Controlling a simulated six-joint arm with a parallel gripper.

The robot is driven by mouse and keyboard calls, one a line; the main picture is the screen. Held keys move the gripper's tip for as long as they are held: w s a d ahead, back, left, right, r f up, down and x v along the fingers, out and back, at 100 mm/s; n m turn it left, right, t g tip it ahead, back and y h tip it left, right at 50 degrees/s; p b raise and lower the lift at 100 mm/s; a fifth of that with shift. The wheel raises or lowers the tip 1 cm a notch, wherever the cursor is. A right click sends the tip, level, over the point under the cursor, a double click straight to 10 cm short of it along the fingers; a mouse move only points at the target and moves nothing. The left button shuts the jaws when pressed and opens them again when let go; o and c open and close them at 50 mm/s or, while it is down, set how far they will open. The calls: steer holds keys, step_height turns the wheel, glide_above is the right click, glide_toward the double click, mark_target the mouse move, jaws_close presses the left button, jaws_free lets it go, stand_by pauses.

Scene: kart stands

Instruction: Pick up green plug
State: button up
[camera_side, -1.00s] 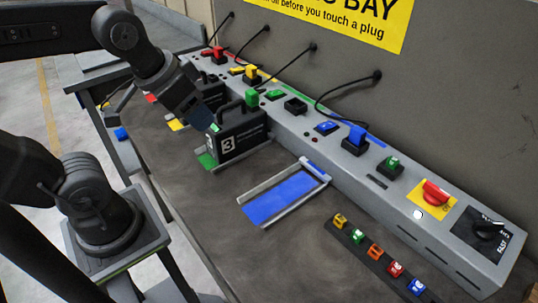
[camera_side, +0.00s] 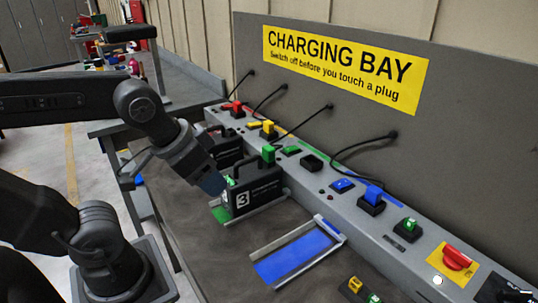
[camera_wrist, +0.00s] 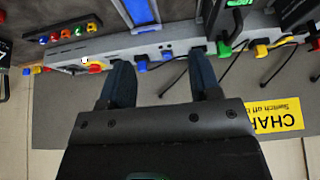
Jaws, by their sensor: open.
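The green plug (camera_side: 268,154) stands upright in the grey charging rail, behind the black battery case marked 3 (camera_side: 258,192). In the wrist view the green plug (camera_wrist: 224,49) shows just right of the right finger's tip. My gripper (camera_side: 212,183) is left of the battery case in the side view; its fingertips partly overlap the case's left edge there, and contact cannot be told. In the wrist view my gripper (camera_wrist: 160,68) has its two dark fingers wide apart with nothing held between them.
The rail (camera_side: 325,180) also bears a yellow plug (camera_side: 268,128), a blue plug (camera_side: 373,195), a red plug (camera_side: 235,107) and a red knob (camera_side: 458,257). Black cables arch to the wall. An empty blue-floored bay (camera_side: 293,257) lies in front.

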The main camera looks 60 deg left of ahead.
stand_by(0.4)
steer(key=w+a+r+m+g+y, duration=0.1)
steer(key=w+a+r+m, duration=0.2)
steer(key=w+m, duration=0.25)
steer(key=w+a+r+m+g, duration=0.2)
steer(key=w+r+m, duration=0.15)
steer(key=w, duration=0.35)
steer(key=m+g, duration=0.3)
steer(key=m, duration=0.6)
glide_above(269, 147)
steer(key=f, duration=1)
steer(key=shift+w+d, duration=0.15)
steer(key=shift+d, duration=0.25)
steer(key=shift+s+a+f, duration=0.1)
steer(key=shift+a+f, duration=0.05)
steer(key=shift+f, duration=1.15)
steer(key=shift+s+a+f, duration=0.1)
steer(key=shift+a+f, duration=0.05)
steer(key=shift+f, duration=1.1)
steer(key=c, duration=1)
